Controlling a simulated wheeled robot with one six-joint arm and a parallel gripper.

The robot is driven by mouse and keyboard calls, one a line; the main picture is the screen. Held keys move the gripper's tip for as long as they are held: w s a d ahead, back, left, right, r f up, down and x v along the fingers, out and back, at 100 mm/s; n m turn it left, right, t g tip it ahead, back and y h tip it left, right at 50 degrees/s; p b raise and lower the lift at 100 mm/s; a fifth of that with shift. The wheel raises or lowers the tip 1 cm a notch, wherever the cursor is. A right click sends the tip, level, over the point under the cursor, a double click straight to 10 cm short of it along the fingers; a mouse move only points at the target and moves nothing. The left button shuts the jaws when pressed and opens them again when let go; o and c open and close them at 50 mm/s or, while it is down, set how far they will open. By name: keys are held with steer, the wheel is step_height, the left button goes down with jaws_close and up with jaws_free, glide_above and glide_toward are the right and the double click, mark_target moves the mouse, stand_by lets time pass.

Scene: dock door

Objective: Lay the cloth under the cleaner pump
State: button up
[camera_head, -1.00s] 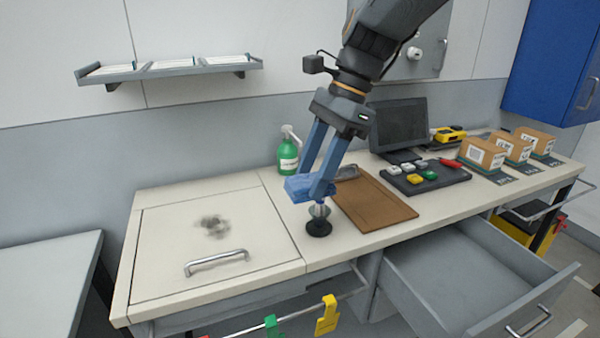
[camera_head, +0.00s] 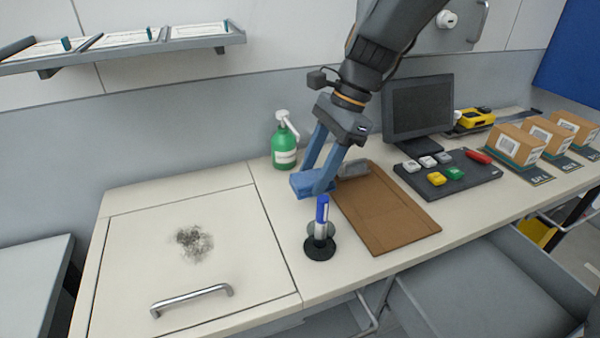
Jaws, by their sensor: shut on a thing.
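The cleaner pump is a green bottle (camera_head: 285,148) with a white label and a white pump head, upright on the bench near the back wall. My gripper (camera_head: 314,180) is shut on a folded blue cloth (camera_head: 312,184). It holds the cloth in front of and to the right of the bottle, apart from it. The cloth seems to be a little above the bench top, but I cannot tell the exact gap. The fingers hide part of the cloth.
A blue-capped marker (camera_head: 322,210) stands in a round black holder (camera_head: 319,247) in front of the cloth. A brown board (camera_head: 385,212) lies to the right, with a grey item on it. A dark smudge (camera_head: 194,242) marks the handled lid (camera_head: 150,245) at left. An open drawer (camera_head: 470,290) juts out at right.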

mark_target(302, 171)
step_height(302, 171, down, 6)
steer(key=shift+s+r+p, duration=0.1)
steer(key=shift+r+p, duration=0.05)
steer(key=shift+p, duration=0.2)
steer(key=w, duration=0.1)
steer(key=w+a, duration=0.1)
steer(key=w+p, duration=0.1)
steer(key=shift+w+a+r, duration=0.25)
steer(key=shift+w+a, duration=0.1)
steer(key=shift+a, duration=0.05)
steer(key=w, duration=0.1)
steer(key=w+a, duration=0.1)
steer(key=w+p, duration=0.1)
steer(key=shift+a, duration=0.25)
steer(key=shift+w+a+f+p, duration=0.15)
steer(key=shift+w+f+p, duration=0.05)
steer(key=shift+w+p, duration=0.1)
steer(key=shift+f, duration=0.45)
steer(key=shift+f, duration=0.15)
steer(key=o, duration=1)
steer(key=shift+o, duration=0.2)
